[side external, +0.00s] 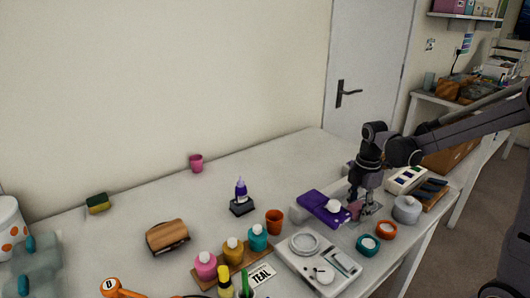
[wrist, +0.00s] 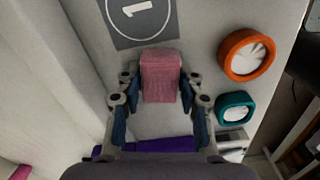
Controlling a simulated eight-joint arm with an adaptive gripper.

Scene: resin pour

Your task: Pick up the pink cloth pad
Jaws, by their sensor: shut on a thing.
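The pink cloth pad (wrist: 160,78) sits between the two fingers of my gripper (wrist: 158,95) in the wrist view. My gripper is shut on it, with a finger against each side. The fingers hide most of the pad there. I cannot tell whether the pad touches the table.
An orange-rimmed dish (wrist: 247,55) and a teal-rimmed dish (wrist: 235,109) stand close on the right in the wrist view. A grey lidded jar (side external: 406,210) stands nearby.

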